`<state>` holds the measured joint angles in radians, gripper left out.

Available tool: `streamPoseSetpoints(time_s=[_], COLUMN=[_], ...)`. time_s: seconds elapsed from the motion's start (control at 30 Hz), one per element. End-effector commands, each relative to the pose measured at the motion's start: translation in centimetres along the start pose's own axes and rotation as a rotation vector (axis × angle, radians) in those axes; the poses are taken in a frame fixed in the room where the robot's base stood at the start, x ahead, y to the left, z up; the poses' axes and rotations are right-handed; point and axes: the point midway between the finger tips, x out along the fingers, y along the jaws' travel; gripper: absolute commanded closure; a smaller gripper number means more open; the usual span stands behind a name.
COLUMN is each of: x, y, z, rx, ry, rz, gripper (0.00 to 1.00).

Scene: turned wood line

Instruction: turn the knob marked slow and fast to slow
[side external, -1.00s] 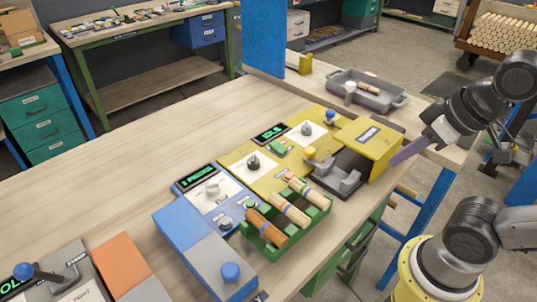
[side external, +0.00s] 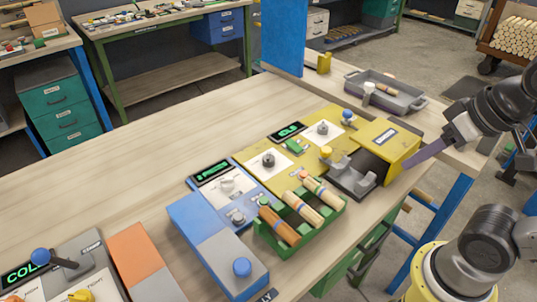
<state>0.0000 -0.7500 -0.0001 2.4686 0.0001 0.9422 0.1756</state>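Several knobs sit on white plates, and their markings are too small to read, so I cannot tell which is marked slow and fast. A pale knob (side external: 228,184) is on the blue machine (side external: 196,219). A dark knob (side external: 268,160) and a grey knob (side external: 322,128) are on the yellow machine (side external: 252,146). My gripper (side external: 421,153) is at the right, beside the yellow box (side external: 388,148) and away from all these knobs. Its purple fingers show edge-on, so their opening is hidden. I see nothing held in it.
A green rack (side external: 318,225) with turned wood pieces stands in front of the machines. A grey tray (side external: 385,91) lies behind.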

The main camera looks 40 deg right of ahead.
Motion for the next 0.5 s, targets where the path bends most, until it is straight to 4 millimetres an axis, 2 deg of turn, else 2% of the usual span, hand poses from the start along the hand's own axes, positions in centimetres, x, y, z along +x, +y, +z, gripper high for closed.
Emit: streamPoseSetpoints(time_s=[0.03,0.1,0.23,0.37,0.5], x=[-1.0,-2.0,-3.2,-3.6,-2.9], y=[-0.2,-0.5,-1.3,-2.3,-3.5], z=[-1.1,-2.9,-6.5,-10.3,-15.0], rx=[0.060,0.151,0.296,0.426,0.563], ry=[0.016,0.015,-0.005,-0.037,-0.085], rz=[-0.003,-0.004,-0.002,0.007,0.029], gripper=[0.35,0.26,0.26,0.26,0.26])
